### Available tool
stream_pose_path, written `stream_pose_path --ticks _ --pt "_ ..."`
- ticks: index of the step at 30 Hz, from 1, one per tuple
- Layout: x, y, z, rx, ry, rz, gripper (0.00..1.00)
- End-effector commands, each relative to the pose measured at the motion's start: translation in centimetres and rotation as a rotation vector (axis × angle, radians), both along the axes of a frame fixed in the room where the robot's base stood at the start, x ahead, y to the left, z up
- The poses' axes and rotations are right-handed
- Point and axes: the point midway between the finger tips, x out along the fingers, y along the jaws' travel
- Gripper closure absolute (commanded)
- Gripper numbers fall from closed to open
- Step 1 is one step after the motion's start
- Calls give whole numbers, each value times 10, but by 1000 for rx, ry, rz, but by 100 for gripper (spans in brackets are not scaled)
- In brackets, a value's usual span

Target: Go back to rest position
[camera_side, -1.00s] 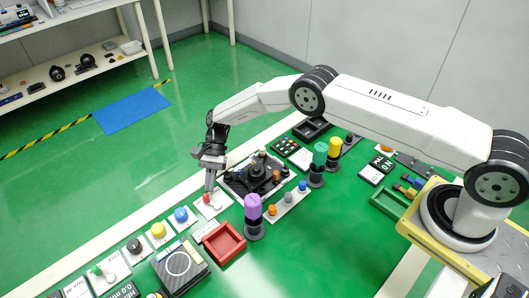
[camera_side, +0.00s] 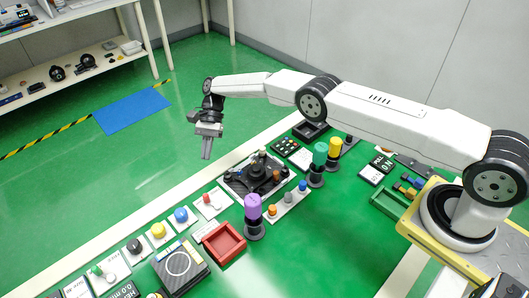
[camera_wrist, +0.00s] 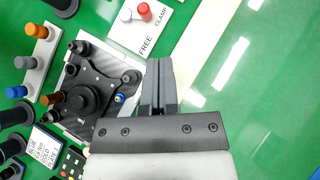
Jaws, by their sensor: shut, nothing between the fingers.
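My gripper (camera_side: 206,150) is shut and empty. In the side view it hangs pointing down in the air, above and beyond the row of buttons and the black fixture. In the wrist view its two fingers (camera_wrist: 160,75) are together, with nothing between them. The black fixture plate with a round hub (camera_side: 256,172) lies below and to the right of my gripper in the side view. It also shows left of the fingers in the wrist view (camera_wrist: 122,110). The red switch (camera_side: 207,199) on its white plate stands below, clear of my gripper; the wrist view shows it by the CLAMP and FREE labels (camera_wrist: 144,10).
A red tray (camera_side: 224,243) sits in front, near blue (camera_side: 181,215) and yellow (camera_side: 158,230) buttons. The air around my gripper is free.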

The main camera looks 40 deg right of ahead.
Motion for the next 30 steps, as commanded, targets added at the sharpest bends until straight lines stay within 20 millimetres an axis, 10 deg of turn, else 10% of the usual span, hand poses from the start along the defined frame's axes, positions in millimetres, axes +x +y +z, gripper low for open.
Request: stream_pose_path --ticks 30 --pt "8 -17 25 -52 -104 17 100"
